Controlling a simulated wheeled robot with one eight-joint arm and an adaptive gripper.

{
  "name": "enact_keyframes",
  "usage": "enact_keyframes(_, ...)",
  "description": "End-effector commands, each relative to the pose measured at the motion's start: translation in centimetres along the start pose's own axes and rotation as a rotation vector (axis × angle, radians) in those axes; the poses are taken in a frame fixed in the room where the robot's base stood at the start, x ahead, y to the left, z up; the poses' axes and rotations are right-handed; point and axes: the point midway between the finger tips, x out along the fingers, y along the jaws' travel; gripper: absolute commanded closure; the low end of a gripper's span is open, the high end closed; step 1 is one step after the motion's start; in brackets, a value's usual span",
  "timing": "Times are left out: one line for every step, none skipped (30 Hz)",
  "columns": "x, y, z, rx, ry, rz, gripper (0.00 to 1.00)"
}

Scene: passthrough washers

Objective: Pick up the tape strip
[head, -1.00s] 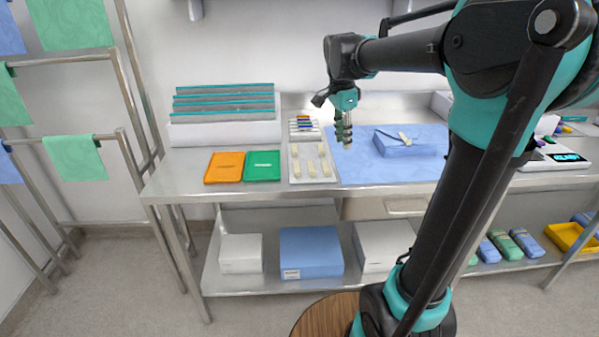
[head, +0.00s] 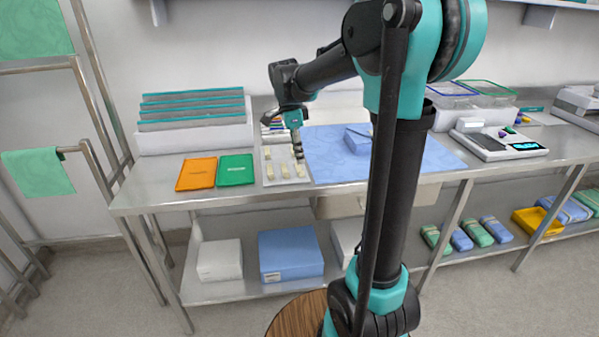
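Several cream tape strips (head: 285,171) lie in a pale tray (head: 277,183) on the steel bench, just right of a green card. My gripper (head: 299,157) points down over the right part of this tray, close to the rightmost strip. The fingers look close together, but they are too small to tell whether they are open or shut. I cannot tell whether they touch a strip. A blue wrapped package (head: 355,138) lies on the blue mat, partly hidden by my arm.
An orange card (head: 197,173) and a green card (head: 236,169) lie left of the tray. A rack with teal-edged panels (head: 195,138) stands behind them. The blue mat (head: 328,165) lies right of the tray. A scale (head: 498,144) stands farther right.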

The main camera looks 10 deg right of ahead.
Motion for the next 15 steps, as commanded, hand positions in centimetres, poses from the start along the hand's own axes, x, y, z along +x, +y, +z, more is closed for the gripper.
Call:
enact_keyframes(0.4, 0.0, 0.0, 0.000, 0.000, 0.000, 0.71)
enact_keyframes(0.5, 0.0, 0.0, 0.000, 0.000, 0.000, 0.71)
enact_keyframes(0.7, 0.0, 0.0, 0.000, 0.000, 0.000, 0.71)
enact_keyframes(0.8, 0.0, 0.0, 0.000, 0.000, 0.000, 0.71)
enact_keyframes(1.0, 0.0, 0.0, 0.000, 0.000, 0.000, 0.71)
enact_keyframes(1.4, -0.1, 0.0, 0.000, 0.000, 0.000, 0.71)
enact_keyframes(1.7, -0.1, 0.0, 0.001, 0.000, 0.000, 0.71)
enact_keyframes(2.1, -0.1, 0.0, 0.001, 0.000, 0.000, 0.71)
enact_keyframes(2.7, -0.1, 0.0, 0.001, 0.000, 0.000, 0.71)
enact_keyframes(3.1, -0.2, 0.0, 0.001, 0.000, 0.000, 0.71)
enact_keyframes(3.6, -0.2, 0.0, 0.001, 0.000, 0.000, 0.71)
enact_keyframes(4.2, -0.3, 0.0, 0.001, 0.000, 0.000, 0.71)
enact_keyframes(4.6, -0.2, 0.0, 0.001, 0.000, 0.000, 0.71)
enact_keyframes(4.9, -0.2, 0.0, 0.001, 0.000, 0.000, 0.71)
enact_keyframes(5.3, -0.2, 0.0, 0.001, 0.000, 0.000, 0.71)
